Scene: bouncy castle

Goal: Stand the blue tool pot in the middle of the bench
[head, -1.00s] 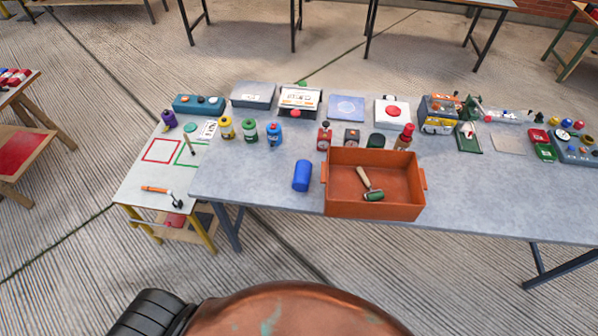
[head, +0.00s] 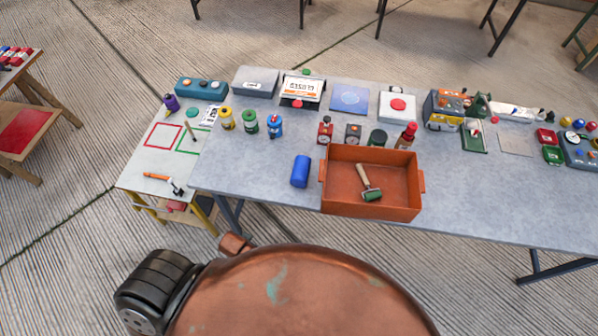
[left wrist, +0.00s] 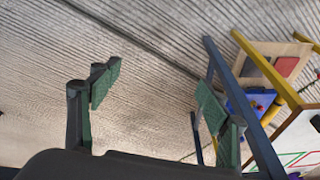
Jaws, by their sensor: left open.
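The blue tool pot (head: 301,171) is a plain blue cylinder on the grey bench (head: 470,200), near its front edge and just left of the orange tray. It appears to lie on its side with its length running away from me; I see no open mouth. My left gripper (left wrist: 157,92) shows only in the left wrist view. Its two green-padded fingers are wide apart with only floor between them, and the pot is not in that view. My right gripper is in neither view.
Cans, clocks and boxes line the back of the bench. A low white side table (head: 140,178) adjoins on the left. Bare bench lies left of the pot and right of the tray.

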